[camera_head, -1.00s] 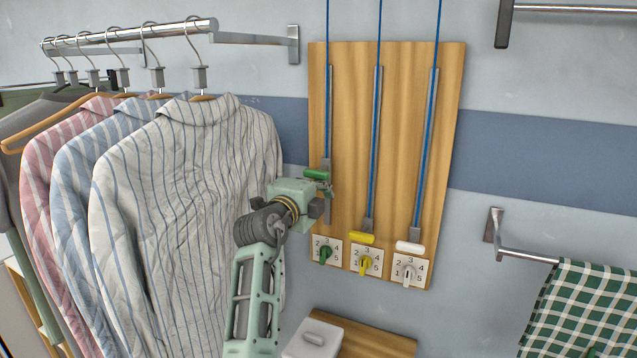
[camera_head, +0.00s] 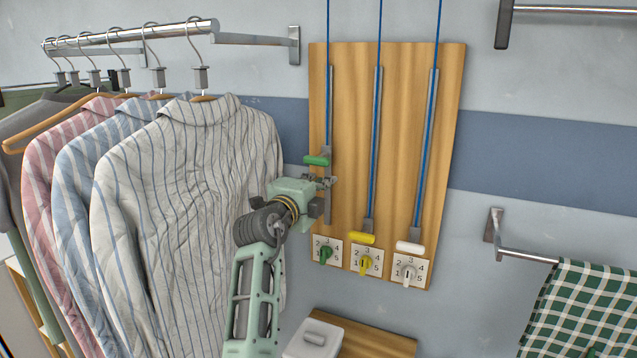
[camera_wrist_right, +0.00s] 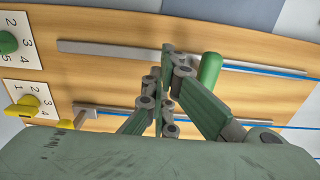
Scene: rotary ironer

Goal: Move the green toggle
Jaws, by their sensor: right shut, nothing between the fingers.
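The green toggle (camera_head: 317,160) is a short green bar on the leftmost slider track of the wooden board, well above the yellow and white ones. It also shows in the right wrist view (camera_wrist_right: 210,68), just beside the closed fingers. My right gripper (camera_head: 328,182) is shut and empty, with its fingertips at the left track just below the green toggle. In the right wrist view its fingers (camera_wrist_right: 166,62) lie together over the track. I cannot tell whether they touch the toggle. My left gripper is not in view.
A yellow toggle (camera_head: 361,238) and a white toggle (camera_head: 409,247) sit low on their tracks. Below are green (camera_head: 325,254), yellow (camera_head: 365,263) and white (camera_head: 407,272) numbered dials. Striped shirts (camera_head: 190,200) hang close on the left. A lidded white box (camera_head: 313,341) stands below.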

